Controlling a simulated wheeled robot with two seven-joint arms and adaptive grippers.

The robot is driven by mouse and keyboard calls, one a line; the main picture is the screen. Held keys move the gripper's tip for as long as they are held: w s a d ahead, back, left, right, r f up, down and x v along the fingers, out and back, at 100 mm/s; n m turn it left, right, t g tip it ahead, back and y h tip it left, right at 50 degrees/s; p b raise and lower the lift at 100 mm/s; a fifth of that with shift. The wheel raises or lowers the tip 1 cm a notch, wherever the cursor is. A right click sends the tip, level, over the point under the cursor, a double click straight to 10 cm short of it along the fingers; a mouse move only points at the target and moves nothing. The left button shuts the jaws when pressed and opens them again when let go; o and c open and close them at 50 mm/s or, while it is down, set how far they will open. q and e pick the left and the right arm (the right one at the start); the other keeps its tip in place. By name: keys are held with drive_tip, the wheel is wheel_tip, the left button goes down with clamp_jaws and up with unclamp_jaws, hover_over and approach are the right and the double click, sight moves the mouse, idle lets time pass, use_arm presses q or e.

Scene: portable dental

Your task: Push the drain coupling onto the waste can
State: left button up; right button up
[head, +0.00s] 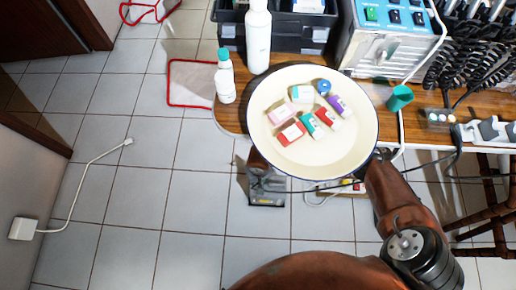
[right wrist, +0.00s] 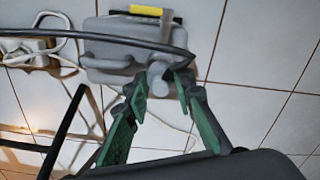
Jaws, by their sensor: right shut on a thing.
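The grey waste can (right wrist: 115,65) with a yellow mark stands on the tiled floor at the top of the right wrist view. In the head view the waste can (head: 266,196) shows below the table edge, partly hidden by the bowl. My right gripper (right wrist: 160,88) has its green-padded fingers on either side of a small light-grey cylinder, the drain coupling (right wrist: 158,78), and is shut on it. The coupling overlaps the can's near side; I cannot tell whether it is seated. My left gripper is not in view.
A dark hose (right wrist: 100,38) crosses in front of the can. A cream bowl (head: 262,140) of small boxes overhangs the table (head: 232,118). Bottles, a blue-topped unit (head: 385,45) and a power strip (head: 490,132) stand nearby. Floor at left is mostly clear.

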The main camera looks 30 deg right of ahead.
drive_tip(key=shift+f+b, duration=0.5)
drive_tip(key=shift+f, duration=0.35)
idle(1.0)
drive_tip(key=o, duration=1.1)
drive_tip(key=shift+r, duration=0.1)
